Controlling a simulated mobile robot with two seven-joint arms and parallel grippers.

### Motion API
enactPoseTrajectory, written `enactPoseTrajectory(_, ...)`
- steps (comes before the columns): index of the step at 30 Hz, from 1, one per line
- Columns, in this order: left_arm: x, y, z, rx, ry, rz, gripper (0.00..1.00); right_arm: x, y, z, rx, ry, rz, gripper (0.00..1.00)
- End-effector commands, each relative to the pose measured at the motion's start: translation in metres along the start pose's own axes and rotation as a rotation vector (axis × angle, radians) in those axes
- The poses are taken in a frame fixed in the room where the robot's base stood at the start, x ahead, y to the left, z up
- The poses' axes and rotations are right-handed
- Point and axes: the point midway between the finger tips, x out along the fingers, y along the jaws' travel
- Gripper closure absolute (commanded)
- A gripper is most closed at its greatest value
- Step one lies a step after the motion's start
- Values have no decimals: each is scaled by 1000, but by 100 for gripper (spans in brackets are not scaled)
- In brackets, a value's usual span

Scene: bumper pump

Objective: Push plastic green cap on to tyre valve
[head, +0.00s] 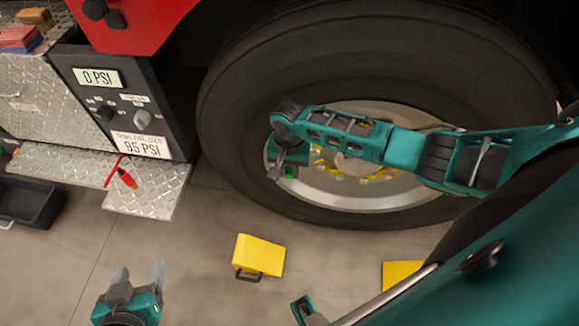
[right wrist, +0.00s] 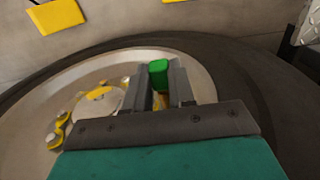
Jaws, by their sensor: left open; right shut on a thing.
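The green cap (head: 291,172) is between the fingers of my right gripper (head: 285,172), at the left inner rim of the large wheel (head: 345,205). In the right wrist view, the cap (right wrist: 159,72) sits between the two grey fingers of the right gripper (right wrist: 160,85), which are shut on it. The wheel's metal rim (right wrist: 205,75) lies behind it. I cannot make out the tyre valve; the fingers and cap may hide it. My left gripper (head: 140,272) is open and empty, low over the floor at the lower left.
A panel (head: 120,105) reading 0 PSI stands left of the black tyre (head: 240,100). A red-handled tool (head: 125,178) lies on the diamond-plate step (head: 150,190). Yellow wheel chocks, one here (head: 259,255) and one here (head: 400,273), rest on the floor. A black tray (head: 30,203) is at far left.

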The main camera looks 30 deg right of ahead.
Motion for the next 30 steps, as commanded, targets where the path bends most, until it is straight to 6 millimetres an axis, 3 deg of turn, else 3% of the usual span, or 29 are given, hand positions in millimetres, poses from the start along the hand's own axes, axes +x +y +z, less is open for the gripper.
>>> enactPoseTrajectory(23, 1, 0, 2, 0, -2, 0, 34, 0, 0, -8, 0, 1, -1, 100)
enactPoseTrajectory(24, 1, 0, 2, 0, -3, 0, 34, 0, 0, -8, 0, 1, -1, 72)
enactPoseTrajectory(30, 1, 0, 2, -1, -3, 0, 34, 0, 0, -8, 0, 1, -1, 53)
